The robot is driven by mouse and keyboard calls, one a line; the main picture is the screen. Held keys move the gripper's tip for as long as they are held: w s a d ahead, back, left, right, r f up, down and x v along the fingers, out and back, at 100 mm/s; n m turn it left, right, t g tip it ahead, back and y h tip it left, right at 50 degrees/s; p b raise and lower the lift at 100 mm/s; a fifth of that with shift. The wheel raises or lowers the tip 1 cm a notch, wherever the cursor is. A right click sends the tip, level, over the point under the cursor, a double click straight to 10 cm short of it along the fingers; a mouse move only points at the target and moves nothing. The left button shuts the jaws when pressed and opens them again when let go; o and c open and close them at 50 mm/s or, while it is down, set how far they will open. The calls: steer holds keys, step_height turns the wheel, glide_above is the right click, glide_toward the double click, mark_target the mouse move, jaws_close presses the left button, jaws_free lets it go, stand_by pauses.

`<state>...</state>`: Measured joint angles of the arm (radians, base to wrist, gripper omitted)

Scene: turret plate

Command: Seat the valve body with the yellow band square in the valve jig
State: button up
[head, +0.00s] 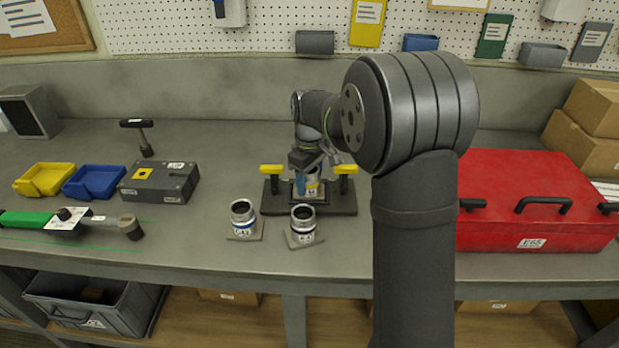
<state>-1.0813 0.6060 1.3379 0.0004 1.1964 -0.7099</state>
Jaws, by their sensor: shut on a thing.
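The valve body with the yellow band (313,187) is silver and stands in the valve jig (338,207), between its two yellow-topped posts. My gripper (311,172) is shut on this valve body from above and behind, and a blue part of the gripper hides its left side. The valve body looks roughly upright. I cannot tell whether its base touches the jig floor or whether it is square, because the view is small.
A grey box (160,184) is at left. A red toolbox (535,200) is at right.

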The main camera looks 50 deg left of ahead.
steer(key=o, duration=1.5)
step_height(320, 180, up, 18)
steer(key=shift+f, duration=0.25)
step_height(320, 180, down, 18)
steer(key=shift+r, duration=0.3)
